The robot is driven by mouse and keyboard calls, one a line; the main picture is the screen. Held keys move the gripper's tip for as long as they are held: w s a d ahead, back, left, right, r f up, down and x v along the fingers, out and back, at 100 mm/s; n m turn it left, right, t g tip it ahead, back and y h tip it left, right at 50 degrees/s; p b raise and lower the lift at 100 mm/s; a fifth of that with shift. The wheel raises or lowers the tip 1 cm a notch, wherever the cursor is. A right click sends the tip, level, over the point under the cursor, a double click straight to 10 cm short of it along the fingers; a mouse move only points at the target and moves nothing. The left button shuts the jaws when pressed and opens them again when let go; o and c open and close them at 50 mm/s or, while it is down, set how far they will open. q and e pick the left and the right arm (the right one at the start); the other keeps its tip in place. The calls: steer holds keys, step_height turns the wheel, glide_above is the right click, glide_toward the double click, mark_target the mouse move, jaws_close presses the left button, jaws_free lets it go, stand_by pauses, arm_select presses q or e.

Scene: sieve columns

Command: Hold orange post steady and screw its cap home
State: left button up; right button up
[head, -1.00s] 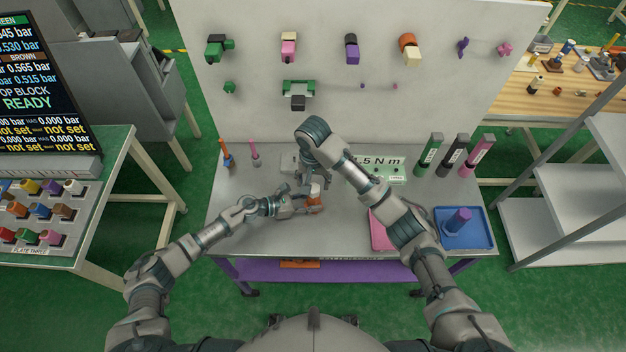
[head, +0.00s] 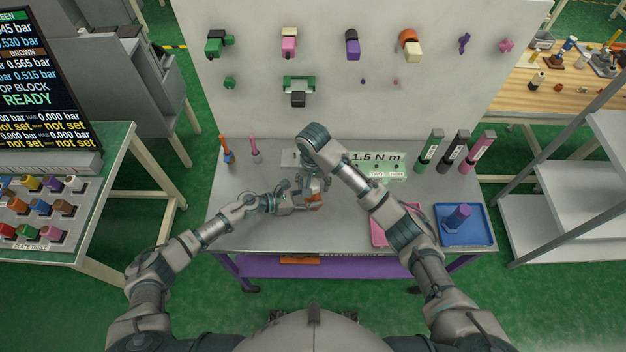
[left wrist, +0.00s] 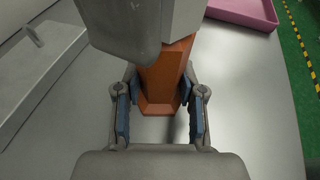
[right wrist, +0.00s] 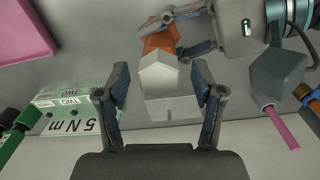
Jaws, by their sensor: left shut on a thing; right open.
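The orange post (head: 317,203) stands over the near middle of the bench. My left gripper (head: 303,203) is shut on the post from the left; in the left wrist view its blue pads flank the orange body (left wrist: 163,85). A pale grey cap (right wrist: 158,73) sits at the end of the orange post in the right wrist view. How far it is seated cannot be told. My right gripper (right wrist: 160,90) is open, with the cap ahead of its fingers and apart from them. In the head view my right arm and hand partly cover the post and cap.
A pink tray (head: 379,236) lies partly under my right forearm. Green, black and pink-labelled tools stand back right beside a 1.5 N m sign (head: 384,158). Orange and pink tools stand back left. The bench's front left is clear.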

steer(key=shift+c, duration=0.3)
steer(key=c, duration=1.2)
steer(key=m, duration=0.4)
steer(key=shift+s+a+m, duration=0.1)
steer(key=shift+a+m, duration=0.05)
steer(key=shift+m, duration=0.25)
steer(key=m, duration=0.3)
steer(key=shift+m, duration=0.3)
steer(key=m, duration=0.3)
steer(key=shift+m, duration=0.3)
steer(key=m, duration=0.5)
steer(key=o, duration=1.3)
steer(key=shift+o, duration=0.2)
steer(key=shift+r, duration=0.1)
